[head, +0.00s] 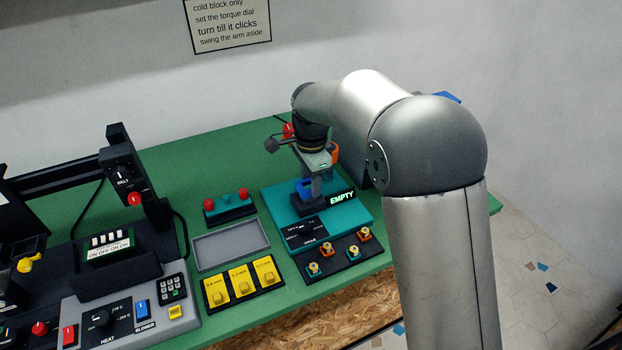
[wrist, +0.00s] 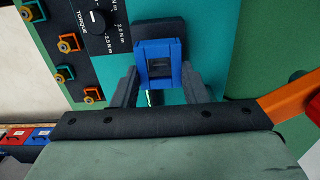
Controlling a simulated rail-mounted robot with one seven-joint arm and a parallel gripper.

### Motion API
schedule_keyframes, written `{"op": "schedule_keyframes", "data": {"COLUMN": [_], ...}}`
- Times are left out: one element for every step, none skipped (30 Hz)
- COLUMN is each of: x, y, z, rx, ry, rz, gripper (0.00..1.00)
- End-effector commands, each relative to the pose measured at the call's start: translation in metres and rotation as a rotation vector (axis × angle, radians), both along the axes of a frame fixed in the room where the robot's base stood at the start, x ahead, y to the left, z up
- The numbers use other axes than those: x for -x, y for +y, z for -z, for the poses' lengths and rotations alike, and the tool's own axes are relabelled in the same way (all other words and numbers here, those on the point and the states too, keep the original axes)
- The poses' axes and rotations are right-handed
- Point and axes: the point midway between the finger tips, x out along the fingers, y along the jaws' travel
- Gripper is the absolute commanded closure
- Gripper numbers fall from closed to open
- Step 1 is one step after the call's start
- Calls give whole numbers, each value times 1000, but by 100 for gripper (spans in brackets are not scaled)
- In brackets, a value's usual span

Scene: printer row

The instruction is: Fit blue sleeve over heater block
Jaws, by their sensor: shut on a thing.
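My gripper (head: 308,190) is over the teal station (head: 280,200) in the head view, pointing down. In the wrist view my gripper (wrist: 160,88) is shut on the blue sleeve (wrist: 145,68), a squarish blue piece with a dark opening. The sleeve shows as a small blue patch between the fingers in the head view (head: 304,186). A dark grey block (wrist: 160,30) lies just beyond the sleeve in the wrist view. I cannot tell whether it is the heater block, or whether the sleeve touches it.
A lit sign reading EMPTY (head: 342,198) is beside my gripper. A torque dial (wrist: 97,20) and several orange and teal nozzle pieces are close by. An orange bar (wrist: 290,105) is at the wrist view's right. A grey tray (head: 231,262) is empty.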

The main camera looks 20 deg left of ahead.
Motion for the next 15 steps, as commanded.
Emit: {"op": "schedule_keyframes", "data": {"x": [0,0,0,0,0,0,0,0,0,0,0,0,0,0,0], "y": [0,0,0,0,0,0,0,0,0,0,0,0,0,0,0], "z": [2,2,3,4,4,5,5,6,7,7,8,8,9,10,10], "rx": [0,0,1,1,1,1,1,1,1,1,1,1,1,1,0], "ry": [0,0,1,1,1,1,1,1,1,1,1,1,1,1,0], "rz": [0,0,0,0,0,0,0,0,0,0,0,0,0,0,0], "gripper": [81,81,81,81,81,81,81,81,81,81,81,81,81,81,81]}}
